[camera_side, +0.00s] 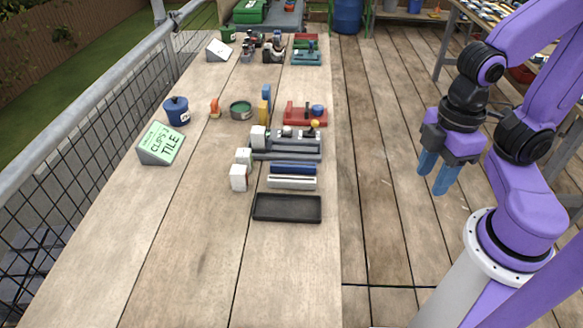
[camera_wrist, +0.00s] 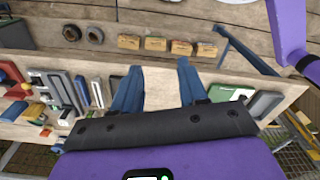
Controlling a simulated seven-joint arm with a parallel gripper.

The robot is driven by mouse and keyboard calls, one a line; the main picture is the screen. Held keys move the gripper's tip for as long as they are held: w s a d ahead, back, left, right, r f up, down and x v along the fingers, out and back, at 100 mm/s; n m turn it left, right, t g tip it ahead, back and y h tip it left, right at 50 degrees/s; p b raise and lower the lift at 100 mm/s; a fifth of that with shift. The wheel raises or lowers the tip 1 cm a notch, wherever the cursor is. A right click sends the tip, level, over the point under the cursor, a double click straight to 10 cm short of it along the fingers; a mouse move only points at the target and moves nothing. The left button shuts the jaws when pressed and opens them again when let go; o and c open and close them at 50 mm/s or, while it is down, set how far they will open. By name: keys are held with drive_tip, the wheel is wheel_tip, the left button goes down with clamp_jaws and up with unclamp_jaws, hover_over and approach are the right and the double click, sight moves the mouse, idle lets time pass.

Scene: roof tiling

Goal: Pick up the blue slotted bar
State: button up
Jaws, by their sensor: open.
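A dark blue bar (camera_side: 293,168) lies flat on the wooden bench, between a grey fixture (camera_side: 290,145) and a white bar (camera_side: 292,182). Slots cannot be made out at this size. In the wrist view the blue bar (camera_wrist: 82,90) is at the left, beside the white bar (camera_wrist: 97,94). My gripper (camera_side: 436,173) has blue fingers, is open and empty, and hangs to the right of the bench, apart from the bar. In the wrist view the two fingers (camera_wrist: 159,78) are spread with nothing between them.
A black tray (camera_side: 287,208) lies in front of the white bar. White blocks (camera_side: 239,178) stand left of the bars. A green sign (camera_side: 161,143), a blue pot (camera_side: 177,111) and a red fixture (camera_side: 305,113) are farther back. The bench's near end is clear.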

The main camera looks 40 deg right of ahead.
drive_tip(key=shift+o, duration=0.9)
drive_tip(key=m, duration=0.4)
hover_over(295, 164)
wheel_tip(295, 164, down, 4)
wheel_tip(295, 164, down, 17)
clamp_jaws()
